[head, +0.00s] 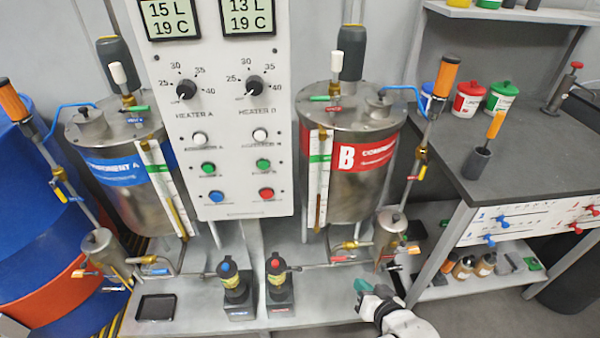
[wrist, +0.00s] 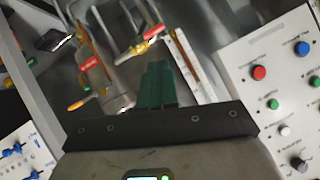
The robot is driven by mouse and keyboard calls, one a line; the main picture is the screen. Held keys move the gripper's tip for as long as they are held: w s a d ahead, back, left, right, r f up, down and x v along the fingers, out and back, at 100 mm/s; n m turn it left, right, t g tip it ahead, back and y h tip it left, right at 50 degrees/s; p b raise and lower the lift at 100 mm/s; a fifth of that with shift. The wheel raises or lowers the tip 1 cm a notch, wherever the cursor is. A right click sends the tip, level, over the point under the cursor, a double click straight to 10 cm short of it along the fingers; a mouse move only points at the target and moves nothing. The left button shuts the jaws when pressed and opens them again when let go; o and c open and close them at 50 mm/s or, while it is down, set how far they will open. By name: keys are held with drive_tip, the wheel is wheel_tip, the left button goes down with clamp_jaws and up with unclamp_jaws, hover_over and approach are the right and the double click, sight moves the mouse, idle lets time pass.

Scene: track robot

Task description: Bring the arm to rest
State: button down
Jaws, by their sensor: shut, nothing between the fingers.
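My gripper (head: 366,290) is at the lower right of the head view, in front of the platform's right end, below the tank with the red B label (head: 362,160). Its green fingers are together with nothing between them. In the wrist view the shut green fingers (wrist: 158,84) point toward blurred pipework, valves and a tank. The fingers appear apart from these things, though the exact gap cannot be told. Part of my white arm shows at the bottom edge of the head view.
A white control panel (head: 240,120) stands between tank A (head: 125,165) and tank B. Two small pumps (head: 234,285) stand left of my gripper. A workbench (head: 520,150) with a shelf below is at the right. A blue and red drum (head: 45,220) is at the left.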

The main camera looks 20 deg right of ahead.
drive_tip(key=s+a+r+n+g, duration=0.1)
drive_tip(key=s+g, duration=0.4)
drive_tip(key=s, duration=0.6)
drive_tip(key=s+a+r+n+g, duration=0.2)
drive_tip(key=s+r+n+g, duration=0.1)
drive_tip(key=s, duration=0.7)
drive_tip(key=n+g, duration=0.1)
drive_tip(key=g, duration=0.1)
drive_tip(key=shift+s+g+y, duration=0.4)
